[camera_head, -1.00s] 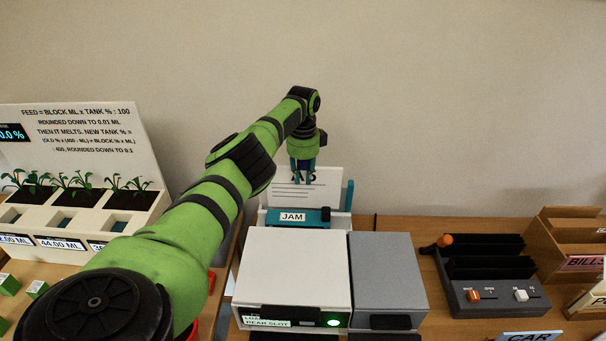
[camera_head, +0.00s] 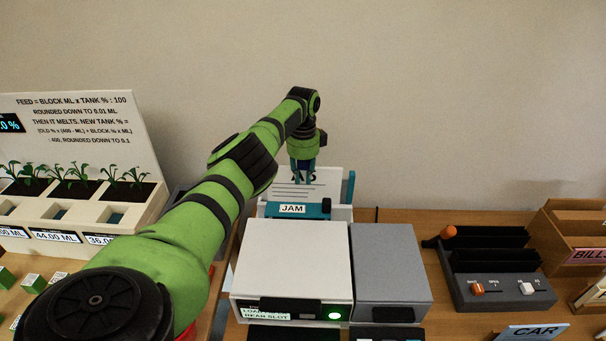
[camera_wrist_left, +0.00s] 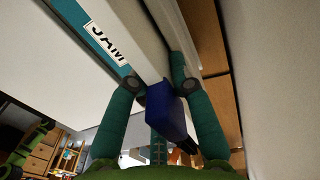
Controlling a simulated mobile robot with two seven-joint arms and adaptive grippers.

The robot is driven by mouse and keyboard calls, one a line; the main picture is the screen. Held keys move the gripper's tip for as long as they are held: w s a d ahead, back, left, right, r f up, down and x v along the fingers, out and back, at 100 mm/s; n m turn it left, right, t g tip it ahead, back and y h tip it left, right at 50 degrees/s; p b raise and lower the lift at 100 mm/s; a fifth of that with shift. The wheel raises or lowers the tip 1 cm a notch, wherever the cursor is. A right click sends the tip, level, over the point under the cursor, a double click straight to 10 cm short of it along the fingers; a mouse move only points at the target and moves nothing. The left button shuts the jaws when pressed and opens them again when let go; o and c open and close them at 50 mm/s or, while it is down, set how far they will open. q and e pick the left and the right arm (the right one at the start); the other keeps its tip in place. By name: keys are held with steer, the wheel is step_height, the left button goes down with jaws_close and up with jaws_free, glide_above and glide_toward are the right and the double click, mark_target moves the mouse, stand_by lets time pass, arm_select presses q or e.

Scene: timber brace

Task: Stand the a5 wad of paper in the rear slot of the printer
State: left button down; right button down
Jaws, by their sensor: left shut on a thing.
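The a5 wad of paper (camera_head: 285,190) is a white upright stack with printed lines, behind the teal bar marked JAM at the back of the printer (camera_head: 290,262). My left gripper (camera_head: 304,180) comes down from above and is shut on the wad's upper part, its fingers covering part of the print. The wad's lower part is hidden behind the teal bar, so I cannot tell whether it rests on the slot's floor. In the left wrist view my left gripper (camera_wrist_left: 162,86) has its fingertips at the white wad beside the JAM bar (camera_wrist_left: 105,40). My right gripper is not in view.
A grey unit (camera_head: 388,262) adjoins the printer's right side. A dark device with black slots (camera_head: 490,275) and a wooden sorter (camera_head: 570,240) stand further right. A planter box (camera_head: 80,215) stands left. A plain wall rises close behind the printer.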

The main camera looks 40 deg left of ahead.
arm_select(q)
steer(key=shift+h+p, duration=0.4)
steer(key=shift+p, duration=0.25)
steer(key=c, duration=0.5)
jaws_free()
steer(key=shift+c, duration=0.2)
steer(key=shift+r, duration=0.15)
step_height(320, 180, up, 8)
steer(key=p, duration=0.7)
stand_by(0.4)
